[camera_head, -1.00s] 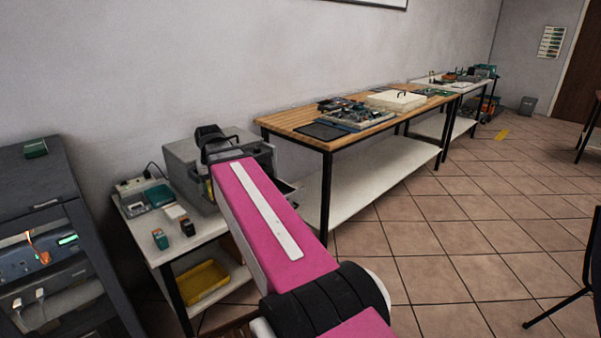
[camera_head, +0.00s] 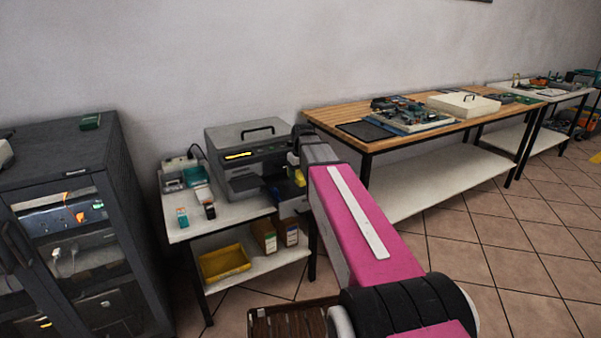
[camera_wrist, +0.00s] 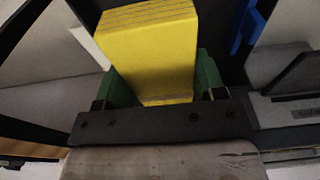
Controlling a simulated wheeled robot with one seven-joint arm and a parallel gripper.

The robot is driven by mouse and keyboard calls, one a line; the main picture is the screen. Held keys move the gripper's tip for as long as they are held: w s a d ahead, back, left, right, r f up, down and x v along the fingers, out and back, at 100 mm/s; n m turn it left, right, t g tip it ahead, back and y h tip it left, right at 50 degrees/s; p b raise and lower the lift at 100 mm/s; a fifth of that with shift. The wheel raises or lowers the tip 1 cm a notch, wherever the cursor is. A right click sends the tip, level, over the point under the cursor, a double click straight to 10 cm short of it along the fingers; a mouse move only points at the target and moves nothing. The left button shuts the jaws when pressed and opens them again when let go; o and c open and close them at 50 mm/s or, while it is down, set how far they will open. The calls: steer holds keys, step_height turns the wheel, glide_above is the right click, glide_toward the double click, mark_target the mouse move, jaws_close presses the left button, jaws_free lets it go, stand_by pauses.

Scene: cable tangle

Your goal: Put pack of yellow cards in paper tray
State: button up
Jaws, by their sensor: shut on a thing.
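My gripper (camera_wrist: 163,82) is shut on a pack of yellow cards (camera_wrist: 150,45), a thick yellow block between its two green fingers in the wrist view. In the head view my gripper (camera_head: 297,163) is partly hidden by my pink arm, at the right front of a grey printer (camera_head: 225,140). A small bit of yellow, seemingly the pack (camera_head: 299,178), shows there. The printer has a black handle on top and an open front. Which part is the paper tray I cannot tell; a yellow tray (camera_head: 224,278) lies on the shelf below.
The printer stands on a small white table (camera_head: 240,212) with a few small boxes at its left. A dark cabinet (camera_head: 135,200) stands at the left. A wooden workbench (camera_head: 335,117) is at the right. Tiled floor (camera_head: 450,240) is open at the lower right.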

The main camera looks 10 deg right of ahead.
mark_target(299, 193)
steer(key=shift+f, duration=3)
steer(key=shift+f, duration=0.6)
steer(key=o, duration=1)
steer(key=shift+o, duration=0.2)
steer(key=r, duration=0.7)
steer(key=s+r, duration=0.1)
steer(key=r, duration=0.2)
steer(key=shift+s+d+r, duration=0.1)
steer(key=shift+d+r, duration=0.1)
steer(key=shift+r, duration=0.2)
